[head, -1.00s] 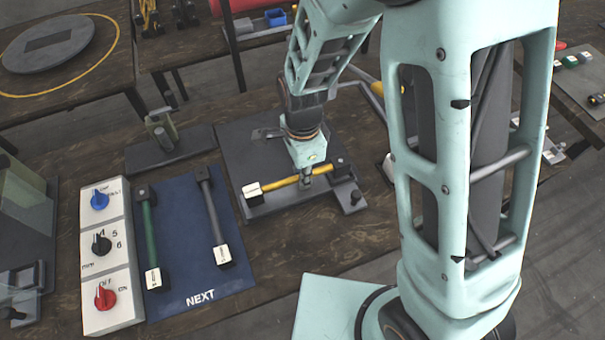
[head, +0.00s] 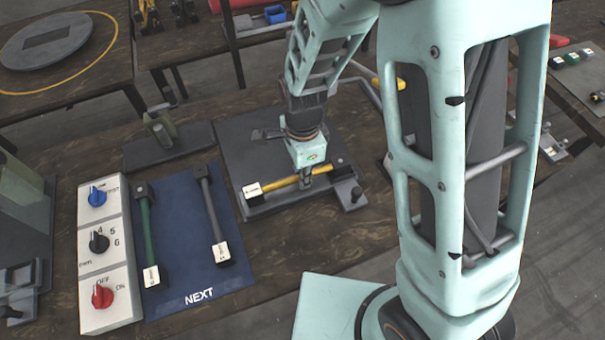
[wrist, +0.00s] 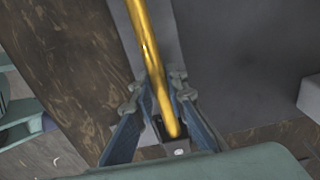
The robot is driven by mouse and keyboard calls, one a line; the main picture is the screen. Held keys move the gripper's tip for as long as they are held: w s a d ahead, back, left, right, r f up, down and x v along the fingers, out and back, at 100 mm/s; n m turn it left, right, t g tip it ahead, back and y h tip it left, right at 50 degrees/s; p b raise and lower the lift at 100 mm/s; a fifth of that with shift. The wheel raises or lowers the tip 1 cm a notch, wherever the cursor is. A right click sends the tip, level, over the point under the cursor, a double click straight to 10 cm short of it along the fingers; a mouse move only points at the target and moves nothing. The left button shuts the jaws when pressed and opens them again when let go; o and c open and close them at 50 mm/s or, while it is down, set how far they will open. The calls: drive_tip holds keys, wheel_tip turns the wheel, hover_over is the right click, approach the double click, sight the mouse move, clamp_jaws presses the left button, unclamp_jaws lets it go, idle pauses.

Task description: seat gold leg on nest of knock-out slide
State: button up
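The gold leg (head: 282,185) has a white labelled block at its left end and a dark block at its right end. It lies across the front of a dark grey press plate (head: 250,140), over the slide (head: 290,201). My gripper (head: 306,184) points down at the leg, right of its middle. In the wrist view the fingers (wrist: 158,98) stand on both sides of the gold leg (wrist: 147,50), close against it. The nest is hidden under the leg, so I cannot tell whether the leg is fully down in it.
A blue NEXT mat (head: 190,285) to the left holds a green leg (head: 147,230) and a dark grey leg (head: 213,215). A white panel with knobs (head: 102,262) stands left of it. A small dark stand (head: 165,145) is behind.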

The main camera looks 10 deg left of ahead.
drive_tip(key=o, duration=0.5)
